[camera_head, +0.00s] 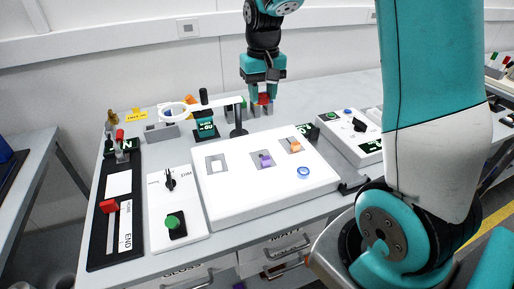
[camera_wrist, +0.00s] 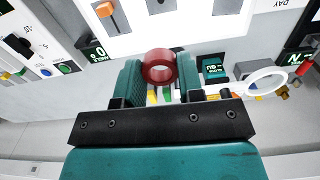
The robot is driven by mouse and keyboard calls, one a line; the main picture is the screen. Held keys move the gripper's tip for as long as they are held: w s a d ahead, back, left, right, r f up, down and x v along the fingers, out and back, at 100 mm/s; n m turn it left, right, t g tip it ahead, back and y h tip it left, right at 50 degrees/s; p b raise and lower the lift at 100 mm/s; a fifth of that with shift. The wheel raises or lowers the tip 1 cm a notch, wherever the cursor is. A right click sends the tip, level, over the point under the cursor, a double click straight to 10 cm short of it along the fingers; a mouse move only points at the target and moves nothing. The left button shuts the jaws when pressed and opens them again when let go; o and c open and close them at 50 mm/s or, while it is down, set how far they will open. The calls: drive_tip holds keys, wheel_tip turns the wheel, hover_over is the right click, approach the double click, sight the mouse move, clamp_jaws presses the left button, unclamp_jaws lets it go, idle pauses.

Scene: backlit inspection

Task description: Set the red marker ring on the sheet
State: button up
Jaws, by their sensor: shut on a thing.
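My gripper (camera_head: 263,103) is above the back part of the bench, pointing down, and is shut on the red marker ring (camera_head: 263,98). In the wrist view the ring (camera_wrist: 160,54) sits between the two teal fingers (camera_wrist: 160,85), with its hole facing the camera. I cannot tell for sure whether this is the sheet. The gripper is far to its right and behind it.
A raised white control panel (camera_head: 235,200) with sliders fills the middle bench. Small coloured items crowd the back.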

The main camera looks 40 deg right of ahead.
wheel_tip(320, 180, down, 18)
drive_tip(key=shift+a+r+p, duration=0.1)
drive_tip(key=shift+r+p, duration=0.15)
drive_tip(key=shift+p, duration=0.5)
drive_tip(key=shift+f, duration=0.1)
drive_tip(key=o, duration=0.9)
wheel_tip(320, 180, up, 12)
drive_tip(key=b, duration=0.2)
drive_tip(key=s+a+r+n+y, duration=0.1)
drive_tip(key=s+a+r+n, duration=0.3)
drive_tip(key=a, duration=0.3)
drive_tip(key=s+a+r+n+y, duration=0.1)
drive_tip(key=s+a+r, duration=0.2)
drive_tip(key=s+a, duration=0.3)
drive_tip(key=s+a+r+n, duration=0.1)
drive_tip(key=s+a+n, duration=0.1)
drive_tip(key=s+a, duration=0.1)
drive_tip(key=s+a+r+n+y, duration=0.1)
drive_tip(key=s+a+n, duration=0.1)
drive_tip(key=s, duration=0.3)
drive_tip(key=s+a+n+y, duration=0.1)
drive_tip(key=s+a, duration=0.3)
drive_tip(key=shift+s+a+r+n, duration=0.2)
drive_tip(key=shift+r+n, duration=0.2)
